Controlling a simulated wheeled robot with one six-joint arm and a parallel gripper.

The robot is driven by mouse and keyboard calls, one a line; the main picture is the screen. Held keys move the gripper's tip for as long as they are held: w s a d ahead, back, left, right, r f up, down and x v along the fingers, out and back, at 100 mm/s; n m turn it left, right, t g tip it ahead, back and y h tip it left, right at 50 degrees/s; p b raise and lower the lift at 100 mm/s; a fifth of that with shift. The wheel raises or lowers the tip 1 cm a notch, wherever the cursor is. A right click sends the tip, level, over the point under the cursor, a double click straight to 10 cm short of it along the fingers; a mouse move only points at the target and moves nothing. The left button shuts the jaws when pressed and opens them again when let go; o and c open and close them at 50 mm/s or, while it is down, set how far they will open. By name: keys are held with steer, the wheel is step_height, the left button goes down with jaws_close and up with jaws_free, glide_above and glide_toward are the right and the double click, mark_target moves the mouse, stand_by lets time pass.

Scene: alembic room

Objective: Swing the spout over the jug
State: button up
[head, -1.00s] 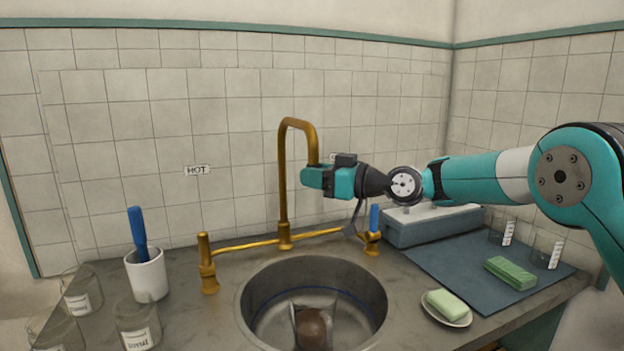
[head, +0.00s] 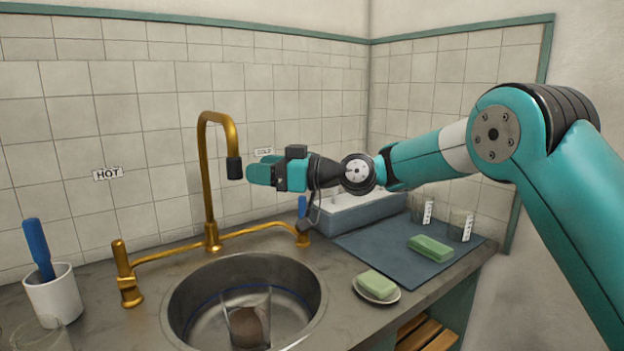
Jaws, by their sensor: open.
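The brass spout (head: 206,170) rises from the tap behind the sink and hooks over to the right. Its black nozzle (head: 234,168) hangs high above the back of the sink.
The steel sink (head: 183,317) is set in a grey counter. Brass taps (head: 127,275) flank the spout. A white cup (head: 55,295) with a blue-handled tool stands left. Soap on a dish (head: 377,298), a green sponge (head: 430,248), beakers and a grey box (head: 350,216) are right.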

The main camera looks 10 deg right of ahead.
steer(key=b+v, duration=0.2)
steer(key=v, duration=0.9)
steer(key=shift+d, duration=0.35)
steer(key=shift+s, duration=0.1)
steer(key=s+a+m+g+h+p, duration=0.1)
steer(key=s+h+p, duration=0.15)
steer(key=s, duration=0.45)
steer(key=s+a+m+g+h+p, duration=0.2)
steer(key=s+h, duration=0.2)
steer(key=s, duration=0.4)
steer(key=s+d+f+m+g+h+p, duration=0.1)
steer(key=s+d+f+h, duration=0.1)
steer(key=s, duration=0.4)
steer(key=s+d+f+m+g+h+p, duration=0.1)
steer(key=s+d+h, duration=0.1)
steer(key=s+d, duration=0.2)
steer(key=s+d+f+m+h+p, duration=0.1)
steer(key=s+d+f+m+h, duration=0.1)
steer(key=s, duration=0.7)
steer(key=shift+d+f+g, duration=0.3)
steer(key=shift+d+g, duration=0.1)
steer(key=shift+d, duration=0.5)
